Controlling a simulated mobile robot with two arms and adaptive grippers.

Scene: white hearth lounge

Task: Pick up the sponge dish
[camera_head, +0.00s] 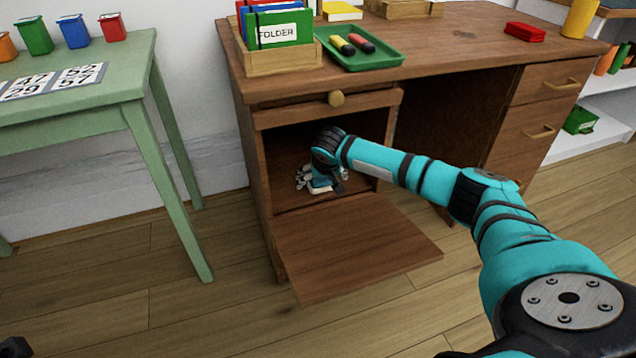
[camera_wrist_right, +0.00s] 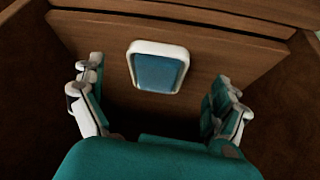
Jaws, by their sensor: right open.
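The sponge dish (camera_wrist_right: 158,68) has a white rim and a blue inside, and lies on the cabinet's wooden surface. In the right wrist view it is between the two fingers of my right gripper (camera_wrist_right: 157,92), slightly beyond them, with gaps on both sides. In the head view my right gripper (camera_head: 321,178) reaches down inside the open desk cabinet (camera_head: 290,150), and a small white part of the dish (camera_head: 322,187) shows beside its fingers. The right gripper is open and empty. A dark fragment at the head view's lower left corner may be my left gripper (camera_head: 15,347).
The cabinet's flap door (camera_head: 350,245) is folded down in front. The desk top (camera_head: 440,55) above carries a folder box (camera_head: 280,62), a green tray (camera_head: 375,58) and a red case (camera_head: 525,32). A green table (camera_head: 110,85) stands left, with open floor between.

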